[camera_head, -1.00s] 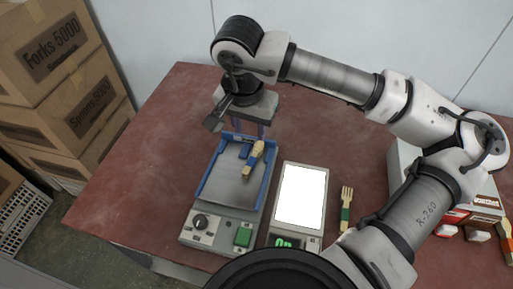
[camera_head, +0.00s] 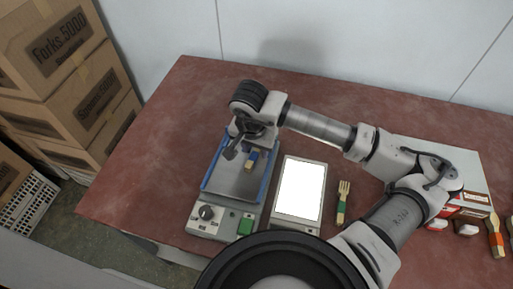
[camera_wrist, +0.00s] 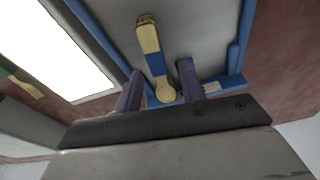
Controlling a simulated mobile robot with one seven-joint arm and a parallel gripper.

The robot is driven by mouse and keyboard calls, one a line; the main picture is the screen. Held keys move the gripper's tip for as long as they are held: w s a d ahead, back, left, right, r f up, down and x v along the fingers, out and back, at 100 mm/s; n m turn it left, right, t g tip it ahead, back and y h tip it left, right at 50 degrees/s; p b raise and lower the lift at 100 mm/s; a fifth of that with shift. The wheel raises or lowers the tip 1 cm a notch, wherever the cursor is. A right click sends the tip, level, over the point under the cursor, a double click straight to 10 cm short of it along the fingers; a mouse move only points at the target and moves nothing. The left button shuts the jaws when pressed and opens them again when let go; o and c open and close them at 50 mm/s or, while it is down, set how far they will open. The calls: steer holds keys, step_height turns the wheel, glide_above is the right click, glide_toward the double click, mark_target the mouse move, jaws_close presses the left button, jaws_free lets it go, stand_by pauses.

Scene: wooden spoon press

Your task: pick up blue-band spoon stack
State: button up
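The blue-band spoon stack (camera_head: 250,161) lies on the grey bed of the blue-rimmed press tray (camera_head: 236,184). In the head view my arm hides its far end. In the wrist view the stack (camera_wrist: 152,42) shows pale wood with a blue band, its rounded end close to my gripper. My gripper (camera_wrist: 159,76) is open, with one purple-grey finger on each side of the stack and visible gaps between. Whether the fingertips are low enough to flank the wood cannot be told. In the head view the fingers are hidden behind the wrist.
The press has a black knob and a green button (camera_head: 245,226) in front. A device with a bright white top (camera_head: 299,189) stands close at its right. A green-band fork (camera_head: 343,202) lies beyond it. Boxes and an orange-band utensil (camera_head: 495,235) are at far right. The table's left is clear.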

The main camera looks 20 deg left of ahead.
steer(key=shift+f, duration=0.2)
jaws_close()
steer(key=shift+r, duration=0.15)
